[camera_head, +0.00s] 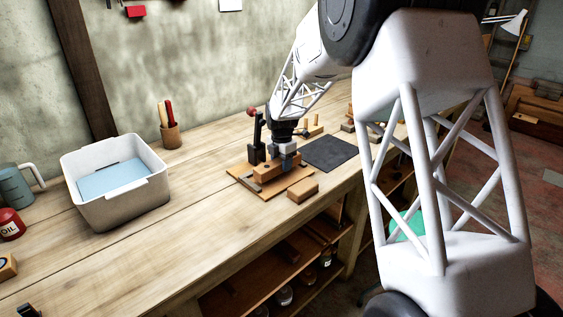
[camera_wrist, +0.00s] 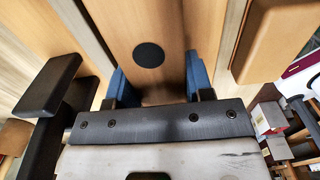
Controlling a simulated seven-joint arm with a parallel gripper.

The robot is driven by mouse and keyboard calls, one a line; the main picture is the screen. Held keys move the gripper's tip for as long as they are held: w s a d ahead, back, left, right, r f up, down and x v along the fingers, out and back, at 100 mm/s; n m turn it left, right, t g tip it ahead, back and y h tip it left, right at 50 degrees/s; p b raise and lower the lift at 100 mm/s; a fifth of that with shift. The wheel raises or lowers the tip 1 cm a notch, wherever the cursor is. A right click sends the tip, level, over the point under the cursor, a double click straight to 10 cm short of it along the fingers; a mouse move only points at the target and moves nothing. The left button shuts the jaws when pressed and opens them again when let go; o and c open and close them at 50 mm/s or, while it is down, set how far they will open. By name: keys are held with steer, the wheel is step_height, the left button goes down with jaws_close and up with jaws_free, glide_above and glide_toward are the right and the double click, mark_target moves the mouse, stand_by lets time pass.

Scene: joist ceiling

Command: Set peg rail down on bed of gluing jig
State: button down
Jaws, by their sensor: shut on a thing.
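My gripper (camera_head: 286,158) is low over the gluing jig (camera_head: 296,178), a flat wooden board with wooden blocks and a black upright clamp (camera_head: 257,140) with a red knob. In the wrist view, the blue fingers of my gripper (camera_wrist: 157,84) stand either side of a wooden piece with a round black spot, which I take to be the peg rail (camera_wrist: 150,22). The gripper is shut on it. The black clamp shows at left of that view (camera_wrist: 46,85). The rail's underside is hidden, so I cannot tell whether it touches the bed.
A loose wooden block (camera_head: 303,190) lies close by the jig's front right. A dark mat (camera_head: 331,152) lies to the right. A wooden piece with upright pegs (camera_head: 312,127) stands behind. A grey bin (camera_head: 125,205) and a tool cup (camera_head: 171,136) stand left; bench between is clear.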

steer(key=shift+f, duration=0.65)
steer(key=shift+f, duration=0.4)
stand_by(0.6)
steer(key=shift+c, duration=2.2)
jaws_free()
steer(key=shift+r, duration=3.9)
